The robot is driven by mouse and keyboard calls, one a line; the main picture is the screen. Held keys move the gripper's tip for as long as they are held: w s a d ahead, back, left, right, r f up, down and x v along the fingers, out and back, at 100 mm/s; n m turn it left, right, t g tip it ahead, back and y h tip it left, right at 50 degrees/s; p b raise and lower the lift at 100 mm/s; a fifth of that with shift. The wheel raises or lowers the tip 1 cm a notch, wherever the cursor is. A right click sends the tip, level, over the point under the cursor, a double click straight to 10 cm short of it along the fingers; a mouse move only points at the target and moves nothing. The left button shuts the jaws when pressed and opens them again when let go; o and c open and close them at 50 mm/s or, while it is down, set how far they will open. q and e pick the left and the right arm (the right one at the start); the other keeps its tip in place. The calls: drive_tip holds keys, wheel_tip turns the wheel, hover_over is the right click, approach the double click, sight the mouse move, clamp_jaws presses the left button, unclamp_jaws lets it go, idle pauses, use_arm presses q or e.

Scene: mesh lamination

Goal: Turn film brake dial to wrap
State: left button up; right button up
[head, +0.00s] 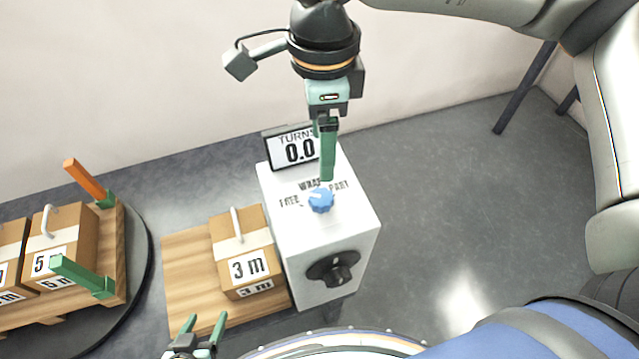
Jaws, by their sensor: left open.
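The blue film brake dial (321,201) sits on top of the white box (350,220), among the labels FREE at left, WRAP behind and PART at right. A small white mark on the dial appears to point left, toward FREE. My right gripper (327,178) points down with its fingertips just behind or above the dial, partly covering the WRAP label. It is seen edge-on, so its opening and any contact with the dial cannot be told. My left gripper (204,326) is low in the view, its two green fingers apart and empty, away from the dial.
A TURNS display (292,148) reading 0.0 stands behind the dial. A black knob (335,272) is on the box's front. A 3 m carton (240,250) on a wooden board is at left. A pallet with cartons and posts (108,250) is farther left. The right floor is clear.

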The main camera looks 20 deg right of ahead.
sight(322, 197)
wheel_tip(322, 197, down, 12)
drive_tip(key=shift+s+r, duration=0.1)
drive_tip(key=shift+r, duration=0.1)
clamp_jaws()
idle(0.8)
